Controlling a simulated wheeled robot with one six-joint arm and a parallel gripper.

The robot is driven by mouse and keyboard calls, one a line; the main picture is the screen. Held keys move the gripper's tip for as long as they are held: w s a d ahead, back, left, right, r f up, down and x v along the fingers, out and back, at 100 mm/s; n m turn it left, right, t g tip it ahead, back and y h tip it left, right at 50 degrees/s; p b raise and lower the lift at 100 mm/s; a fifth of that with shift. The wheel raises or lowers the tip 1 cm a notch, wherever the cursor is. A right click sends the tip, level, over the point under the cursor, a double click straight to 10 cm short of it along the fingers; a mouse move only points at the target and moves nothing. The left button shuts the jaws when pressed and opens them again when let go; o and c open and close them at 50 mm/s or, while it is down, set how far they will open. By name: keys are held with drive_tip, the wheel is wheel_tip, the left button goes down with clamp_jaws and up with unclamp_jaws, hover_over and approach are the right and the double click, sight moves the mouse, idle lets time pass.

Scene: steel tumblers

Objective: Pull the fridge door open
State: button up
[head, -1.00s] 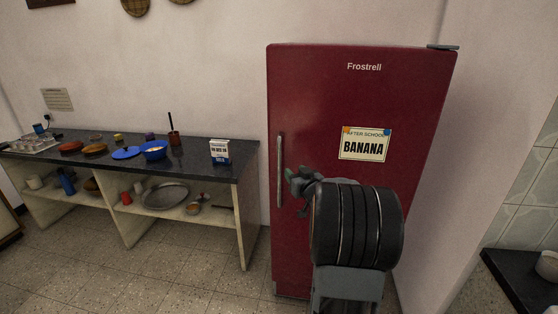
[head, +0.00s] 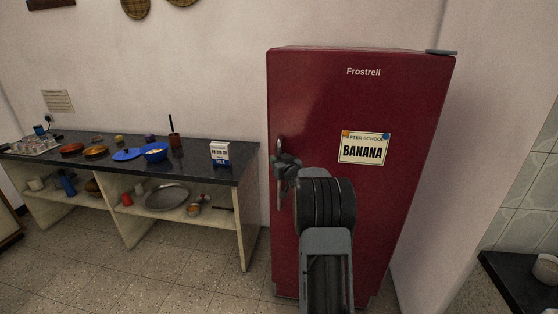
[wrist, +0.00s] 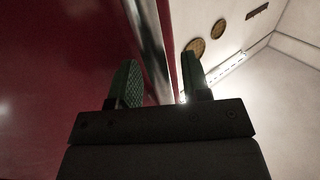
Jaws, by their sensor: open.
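The red fridge (head: 310,110) stands upright with its door shut. Its vertical steel handle (head: 280,145) is on the door's left edge, and my gripper (head: 278,168) is at it, hiding the handle's middle. In the wrist view the handle (wrist: 153,50) runs between the two fingers of my gripper (wrist: 158,85). The fingers are open, one on each side of the bar, with a gap showing beside the right finger. Whether the left finger touches the bar I cannot tell. The red door (wrist: 60,70) fills the left of the wrist view.
A dark counter (head: 200,172) with bowls, a white-and-blue box (head: 220,153) and other items stands left of the fridge. A wall is close on the right, with a dark counter (head: 515,285) at the lower right. Tiled floor (head: 190,270) lies clear in front of the counter.

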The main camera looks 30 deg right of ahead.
drive_tip(key=shift+w, duration=0.1)
clamp_jaws()
idle(0.4)
